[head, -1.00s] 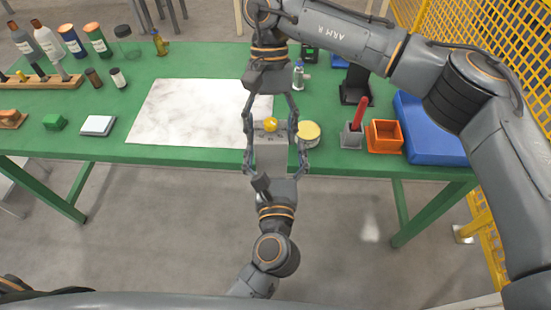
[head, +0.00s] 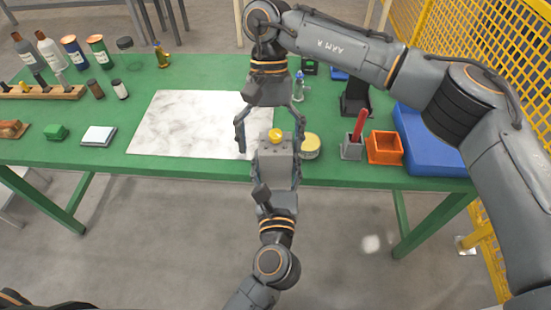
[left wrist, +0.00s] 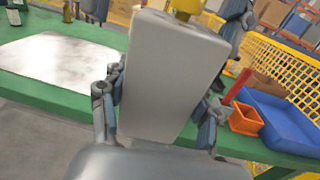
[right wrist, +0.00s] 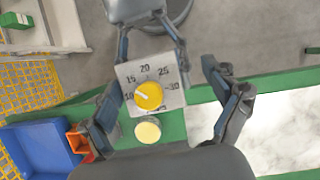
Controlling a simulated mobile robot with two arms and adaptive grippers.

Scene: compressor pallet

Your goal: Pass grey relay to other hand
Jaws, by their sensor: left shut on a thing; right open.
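The grey relay (head: 275,166) is a box with a yellow knob on its end, held off the front edge of the green table. My left gripper (head: 277,178) comes from below and is shut on its sides. In the left wrist view the relay (left wrist: 172,75) fills the space between my left fingers. My right gripper (head: 270,146) comes from above, open, its fingers spread around the knob end. In the right wrist view the relay's numbered dial face (right wrist: 150,95) lies between my right fingers, with a visible gap on the right side.
On the green table (head: 215,172) are a white marbled sheet (head: 190,122), a round yellow-topped tin (head: 310,146), a grey holder with a red-handled tool (head: 354,142), an orange bin (head: 384,148) and a blue tray (head: 425,140). A yellow mesh fence (head: 500,60) stands at the right.

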